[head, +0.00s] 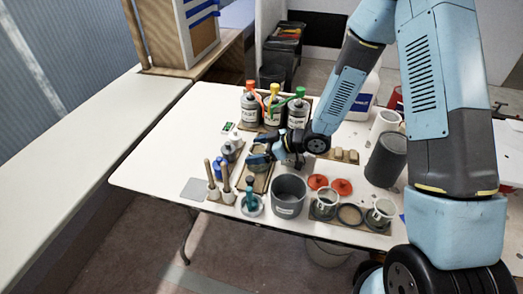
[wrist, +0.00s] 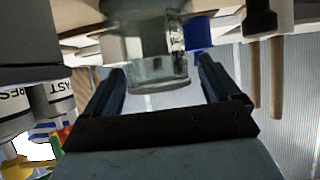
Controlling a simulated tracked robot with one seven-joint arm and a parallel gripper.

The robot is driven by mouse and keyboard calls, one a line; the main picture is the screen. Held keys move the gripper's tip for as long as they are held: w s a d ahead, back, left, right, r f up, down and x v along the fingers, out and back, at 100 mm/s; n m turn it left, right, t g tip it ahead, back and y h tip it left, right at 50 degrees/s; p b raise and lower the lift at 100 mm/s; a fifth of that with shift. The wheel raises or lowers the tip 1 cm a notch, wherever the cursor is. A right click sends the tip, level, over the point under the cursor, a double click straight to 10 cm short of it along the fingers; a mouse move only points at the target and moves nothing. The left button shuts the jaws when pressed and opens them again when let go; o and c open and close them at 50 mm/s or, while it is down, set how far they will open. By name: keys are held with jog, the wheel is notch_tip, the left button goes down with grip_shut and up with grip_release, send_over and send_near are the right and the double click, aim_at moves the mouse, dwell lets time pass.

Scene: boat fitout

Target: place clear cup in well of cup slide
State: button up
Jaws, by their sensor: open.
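My gripper (head: 252,160) is open, low over the middle of the white table and pointing left. In the wrist view, which looks upside down, a clear cup (wrist: 150,68) with a marked strip on its side shows between the two fingers (wrist: 160,70). I see gaps between the cup and both fingers. I cannot tell how deep the cup sits between them. In the head view the cup seems to be the small greyish vessel (head: 229,153) just left of the fingertips. A narrow wooden board (head: 249,189) under my gripper may be the cup slide; its well is not clear.
Two wooden-handled tools (head: 212,178) and a blue item (head: 218,167) stand close left. A grey pot (head: 289,194) and a teal-topped container (head: 251,203) are in front. Labelled cans (head: 250,108) with coloured tops stand behind. A rack with cups (head: 349,216) lies front right.

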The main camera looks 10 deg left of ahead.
jog(key=shift+d, duration=0.15)
jog(key=v, duration=1.1)
jog(key=shift+d+r, duration=0.25)
jog(key=shift+d, duration=0.1)
